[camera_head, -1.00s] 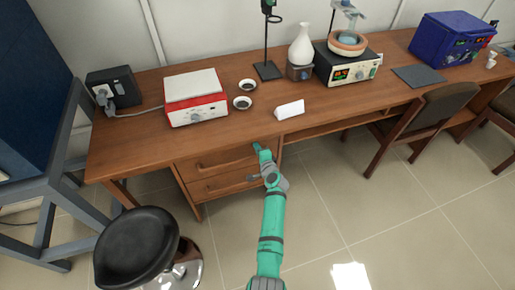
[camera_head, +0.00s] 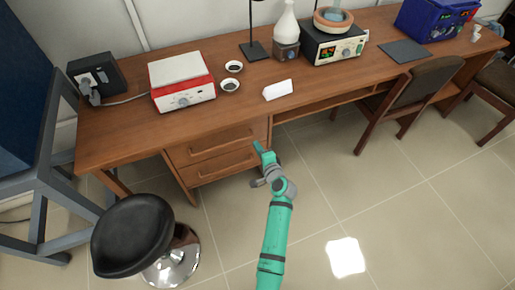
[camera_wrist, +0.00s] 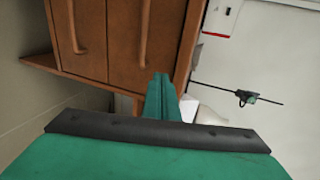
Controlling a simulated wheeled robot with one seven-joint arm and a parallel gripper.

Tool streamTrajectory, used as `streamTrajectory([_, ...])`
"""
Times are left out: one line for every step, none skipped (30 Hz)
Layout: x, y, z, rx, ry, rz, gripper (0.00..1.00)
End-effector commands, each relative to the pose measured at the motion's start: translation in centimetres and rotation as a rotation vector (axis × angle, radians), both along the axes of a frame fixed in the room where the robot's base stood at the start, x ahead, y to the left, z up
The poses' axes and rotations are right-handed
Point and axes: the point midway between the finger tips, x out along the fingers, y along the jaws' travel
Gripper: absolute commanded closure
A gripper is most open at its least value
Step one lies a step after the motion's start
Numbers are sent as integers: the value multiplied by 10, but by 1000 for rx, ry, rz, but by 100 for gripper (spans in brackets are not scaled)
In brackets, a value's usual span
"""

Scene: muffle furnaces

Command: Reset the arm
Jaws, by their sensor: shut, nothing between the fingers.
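My green arm reaches up from the bottom of the head view. My gripper (camera_head: 263,150) is shut and empty, in front of the right edge of the desk's drawers and below the desktop. In the wrist view the shut fingers of my gripper (camera_wrist: 160,98) point toward the drawer unit (camera_wrist: 115,45), which appears turned sideways. In the head view the two drawers (camera_head: 215,157) look closed.
A black stool (camera_head: 133,237) stands left, a chair (camera_head: 408,100) right. Open floor lies at lower right.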

Motion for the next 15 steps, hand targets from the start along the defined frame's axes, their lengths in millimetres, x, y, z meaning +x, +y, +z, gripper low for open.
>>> streamTrajectory([-3, -1, 1, 0, 0, 0, 100])
streamTrajectory([-4, -2, 2, -1, -1, 0, 100])
streamTrajectory([-6, -2, 2, -1, -1, 0, 100])
streamTrajectory([-6, -2, 2, -1, 0, 0, 100])
streamTrajectory([-7, -2, 2, -1, 0, 1, 100])
streamTrajectory([-7, -2, 3, -1, 0, 1, 100])
streamTrajectory([-7, -2, 3, -1, 0, 1, 100])
streamTrajectory([-7, -1, 2, 0, 0, 2, 100])
streamTrajectory([-7, -1, 3, 0, 0, 2, 100])
streamTrajectory([-7, 0, 2, 0, 0, 3, 100])
streamTrajectory([-8, 0, 2, -1, 0, 4, 100])
streamTrajectory([-9, 0, 1, -5, 0, 3, 100])
streamTrajectory([-12, 1, -1, -9, 2, 2, 100])
streamTrajectory([-15, 0, -4, -16, 2, 0, 100])
streamTrajectory([-22, 1, -8, -32, 2, -2, 100])
